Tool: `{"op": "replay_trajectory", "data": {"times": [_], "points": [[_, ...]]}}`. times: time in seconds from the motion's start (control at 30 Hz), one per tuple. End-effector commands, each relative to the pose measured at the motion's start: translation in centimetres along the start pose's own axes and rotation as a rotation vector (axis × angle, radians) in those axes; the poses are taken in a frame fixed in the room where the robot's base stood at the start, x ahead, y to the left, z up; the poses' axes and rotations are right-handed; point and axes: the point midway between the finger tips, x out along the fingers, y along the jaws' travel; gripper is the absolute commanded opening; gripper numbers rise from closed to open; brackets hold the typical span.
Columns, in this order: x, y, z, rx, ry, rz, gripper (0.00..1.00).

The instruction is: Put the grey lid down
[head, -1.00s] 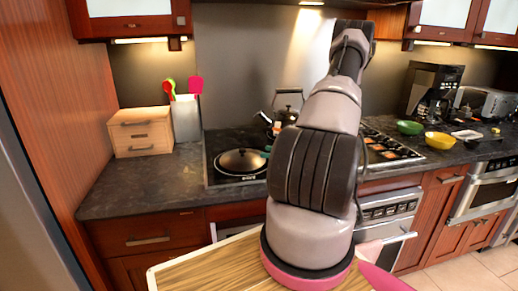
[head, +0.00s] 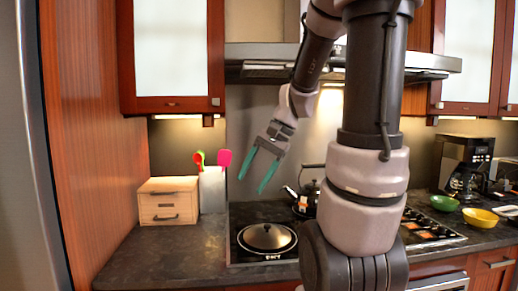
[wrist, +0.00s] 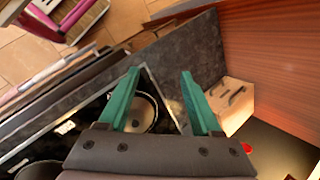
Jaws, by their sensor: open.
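The grey lid (head: 267,236), domed with a dark knob, lies on a round dark-rimmed pan on the left of the stove. In the wrist view a round pan or lid (wrist: 143,110) shows partly behind the left finger. My gripper (head: 251,187) has two green fingers spread apart with nothing between them. It hangs in the air above the lid, clear of it, with the fingers pointing down and left. In the wrist view my gripper (wrist: 160,72) is also open and empty.
A wooden drawer box (head: 168,201) and a utensil holder (head: 212,190) stand left of the stove. A kettle (head: 306,195) is behind, partly hidden by my arm. Green (head: 444,203) and yellow (head: 480,217) bowls are at the right. The counter front left is clear.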

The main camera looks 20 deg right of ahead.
Motion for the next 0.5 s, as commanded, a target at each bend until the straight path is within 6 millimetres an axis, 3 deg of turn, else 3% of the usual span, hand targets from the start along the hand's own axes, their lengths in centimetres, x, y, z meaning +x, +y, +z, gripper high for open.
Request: {"op": "replay_trajectory", "data": {"times": [0.03, 0.2, 0.5], "points": [[-1.1, -0.3, 1.6, -0.085, 0.065, 0.013, 0.66], [-4.3, -0.2, 5.1, -0.319, 0.277, 0.039, 0.66], [-7.9, 0.0, 8.2, -0.542, 0.503, 0.012, 0.66]]}}
